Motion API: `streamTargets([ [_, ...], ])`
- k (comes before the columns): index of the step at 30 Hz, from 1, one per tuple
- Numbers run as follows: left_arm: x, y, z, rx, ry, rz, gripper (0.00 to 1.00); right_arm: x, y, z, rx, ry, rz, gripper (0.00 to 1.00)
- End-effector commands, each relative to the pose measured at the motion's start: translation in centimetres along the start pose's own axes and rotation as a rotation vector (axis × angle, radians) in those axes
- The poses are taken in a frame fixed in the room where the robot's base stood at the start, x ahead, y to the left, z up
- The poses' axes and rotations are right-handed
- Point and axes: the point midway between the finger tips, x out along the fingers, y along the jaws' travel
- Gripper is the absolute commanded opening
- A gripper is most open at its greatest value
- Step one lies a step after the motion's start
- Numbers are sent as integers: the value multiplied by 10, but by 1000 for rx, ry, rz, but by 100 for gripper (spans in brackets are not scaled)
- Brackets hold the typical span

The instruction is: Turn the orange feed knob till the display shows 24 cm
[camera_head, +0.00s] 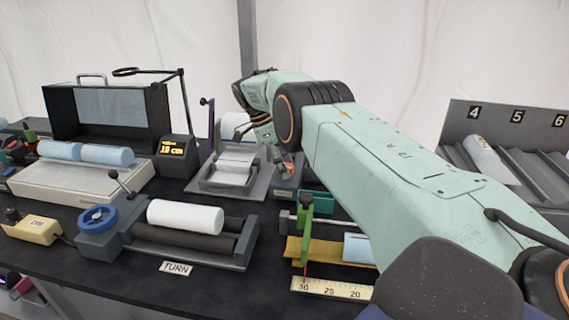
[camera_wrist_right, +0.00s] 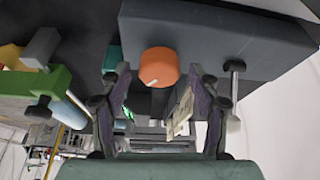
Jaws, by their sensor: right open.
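The orange feed knob (camera_wrist_right: 158,67) with a pale pointer line shows in the right wrist view, on the face of a dark grey block. My right gripper (camera_wrist_right: 159,76) is open, its fingertips on either side of the knob in this view, with gaps to it on both sides. I cannot tell how deep the fingers reach around it. In the head view my right gripper (camera_head: 278,160) points down behind the middle of the bench, and the knob is mostly hidden there. The display (camera_head: 173,148) has small orange digits that look like 18 cm. My left gripper is not in view.
A roller unit with a blue handwheel (camera_head: 98,217) and a white roll (camera_head: 186,216) stands at front left. A ruler (camera_head: 331,289) lies at the front edge beside a green-armed unit (camera_head: 304,226). A numbered rack (camera_head: 508,150) is at right.

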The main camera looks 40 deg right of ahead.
Motion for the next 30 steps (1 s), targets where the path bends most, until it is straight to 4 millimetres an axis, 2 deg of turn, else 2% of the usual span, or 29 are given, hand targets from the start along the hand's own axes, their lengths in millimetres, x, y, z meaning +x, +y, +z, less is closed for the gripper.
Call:
streamTargets([
  [10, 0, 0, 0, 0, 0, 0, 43, -6, 0, -1, -1, -2, 0, 64],
  [22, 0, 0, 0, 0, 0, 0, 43, -69, 0, -27, 0, -2, -2, 64],
  [30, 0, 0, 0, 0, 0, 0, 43, -91, 0, -36, -1, 0, 0, 64],
])
